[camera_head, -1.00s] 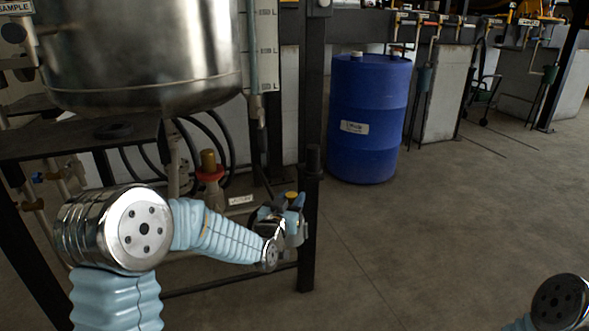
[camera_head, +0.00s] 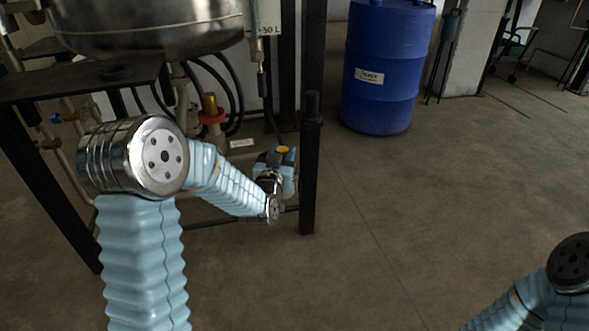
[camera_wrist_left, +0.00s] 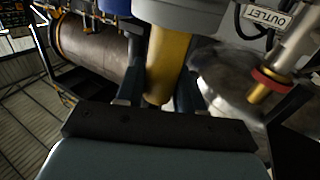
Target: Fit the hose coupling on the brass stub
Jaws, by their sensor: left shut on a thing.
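The brass stub (camera_head: 209,104) stands upright with a red collar at its base, below the steel vessel (camera_head: 150,25). It also shows at the right of the left wrist view (camera_wrist_left: 262,92), tilted in that picture, by an OUTLET label. My left gripper (camera_head: 280,158) is to the right of the stub and lower in the head view, beside a black post. It is shut on the hose coupling (camera_wrist_left: 168,62), a yellow sleeve with a grey upper part, between the two fingers in the left wrist view. The coupling and stub are apart. My right gripper is out of view.
A black post (camera_head: 311,165) stands just right of my left gripper. Dark hoses (camera_head: 232,85) loop behind the stub. A black frame shelf (camera_head: 80,78) is at the left. A blue drum (camera_head: 384,85) stands behind; the floor (camera_head: 430,200) at the right is clear.

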